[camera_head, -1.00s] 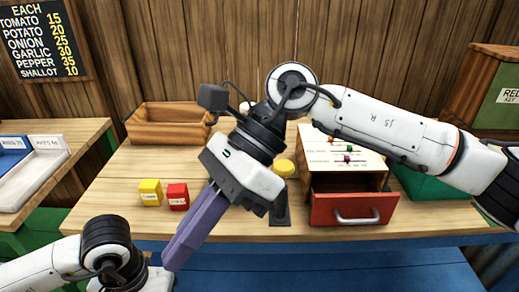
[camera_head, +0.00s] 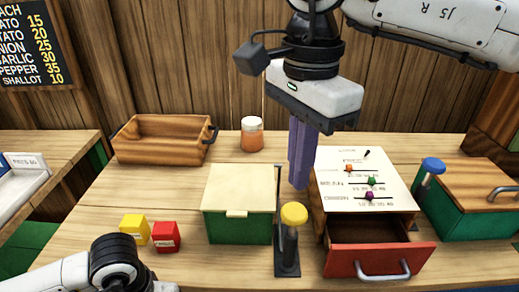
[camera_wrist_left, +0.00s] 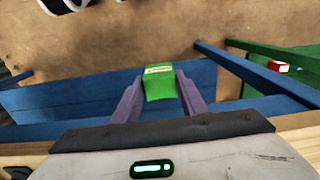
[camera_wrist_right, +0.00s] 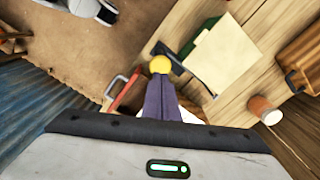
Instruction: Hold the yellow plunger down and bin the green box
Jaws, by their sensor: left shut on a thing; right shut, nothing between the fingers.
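The yellow plunger (camera_head: 294,214) is a round yellow knob on a dark post and base plate. It stands upright beside a green bin with a closed cream lid (camera_head: 240,192). My right gripper (camera_head: 300,187) is shut and empty, pointing down above the table, close to the yellow knob. In the right wrist view the knob (camera_wrist_right: 160,64) shows just past the fingertips; I cannot tell whether they touch. My left gripper (camera_wrist_left: 160,90) is shut on the small green box (camera_wrist_left: 160,84), which has a pale label. The left fingers are outside the head view.
A cabinet with an open red drawer (camera_head: 380,262) stands right of the plunger. Further right are a blue plunger (camera_head: 432,166) and a wood-lidded green bin (camera_head: 465,221). Yellow (camera_head: 135,228) and red (camera_head: 166,236) boxes, a wooden crate (camera_head: 160,152) and a jar (camera_head: 252,138) stand left and behind.

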